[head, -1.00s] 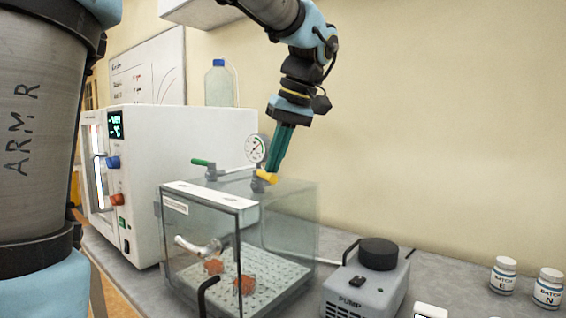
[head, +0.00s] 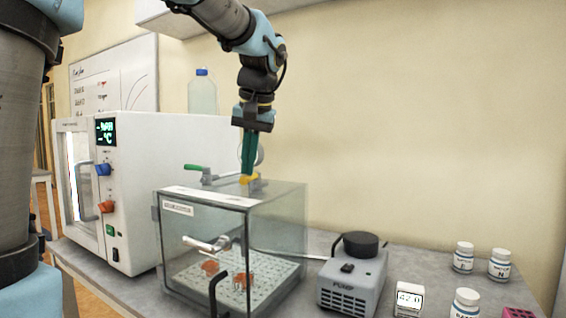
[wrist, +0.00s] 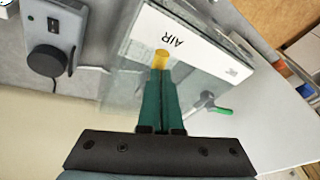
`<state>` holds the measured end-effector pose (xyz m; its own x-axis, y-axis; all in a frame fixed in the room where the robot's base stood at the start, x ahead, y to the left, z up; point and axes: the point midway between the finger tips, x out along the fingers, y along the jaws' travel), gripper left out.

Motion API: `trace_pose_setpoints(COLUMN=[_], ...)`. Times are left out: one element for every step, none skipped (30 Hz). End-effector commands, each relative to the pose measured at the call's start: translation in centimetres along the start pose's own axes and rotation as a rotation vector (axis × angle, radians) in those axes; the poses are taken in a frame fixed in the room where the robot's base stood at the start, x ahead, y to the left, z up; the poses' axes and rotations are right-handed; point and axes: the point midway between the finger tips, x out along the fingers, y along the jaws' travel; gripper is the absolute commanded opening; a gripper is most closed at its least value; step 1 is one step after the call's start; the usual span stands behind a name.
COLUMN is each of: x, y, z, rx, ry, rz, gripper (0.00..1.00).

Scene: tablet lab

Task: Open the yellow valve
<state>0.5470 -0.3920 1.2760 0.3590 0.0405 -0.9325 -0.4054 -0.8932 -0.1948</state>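The yellow valve (head: 251,179) is a small yellow handle on top of the clear vacuum chamber (head: 224,240). In the wrist view the yellow handle (wrist: 161,58) shows just beyond my fingertips, by the white strip marked AIR (wrist: 180,38). My gripper (head: 247,174) points down from above with long green fingers, its tips at the yellow handle. The fingers lie close together and look shut, with only a thin dark line between them. I cannot tell whether the tips press on the handle. The valve's base is partly hidden.
A green-handled valve (head: 197,169) sits left of the yellow one on the chamber top. A white oven (head: 150,190) stands at left. The pump (head: 352,275) and white bottles (head: 465,257) stand at right. The gauge is mostly hidden behind my gripper.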

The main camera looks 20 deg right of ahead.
Motion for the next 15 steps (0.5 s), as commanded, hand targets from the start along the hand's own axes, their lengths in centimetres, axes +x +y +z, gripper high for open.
trace_pose_setpoints(x=[0.33, 0.36, 0.40, 0.43, 0.45, 0.49, 0.51, 0.54, 0.57, 0.58, 0.60, 0.62, 0.64, 0.65, 0.67], y=[-0.28, -0.38, -0.51, -0.61, -0.69, -0.80, -0.86, -0.93, -0.99, -1.03, -1.07, -1.11, -1.14, -1.15, -1.17], z=[0.14, 0.13, 0.13, 0.12, 0.12, 0.11, 0.11, 0.10, 0.10, 0.10, 0.09, 0.09, 0.09, 0.09, 0.09], rx=[-0.002, -0.002, -0.002, -0.002, -0.002, -0.003, -0.003, -0.003, -0.003, -0.003, -0.003, -0.003, -0.003, -0.003, -0.003], ry=[-0.007, -0.007, -0.007, -0.008, -0.008, -0.008, -0.008, -0.009, -0.009, -0.009, -0.010, -0.010, -0.010, -0.010, -0.011], rz=[-0.002, -0.002, -0.002, -0.002, -0.002, -0.003, -0.003, -0.003, -0.003, -0.003, -0.003, -0.003, -0.003, -0.003, -0.003], gripper=[0.00, 0.00, 0.00, 0.00, 0.00, 0.00, 0.00, 0.00, 0.00, 0.00, 0.00, 0.00, 0.00, 0.00, 0.00])
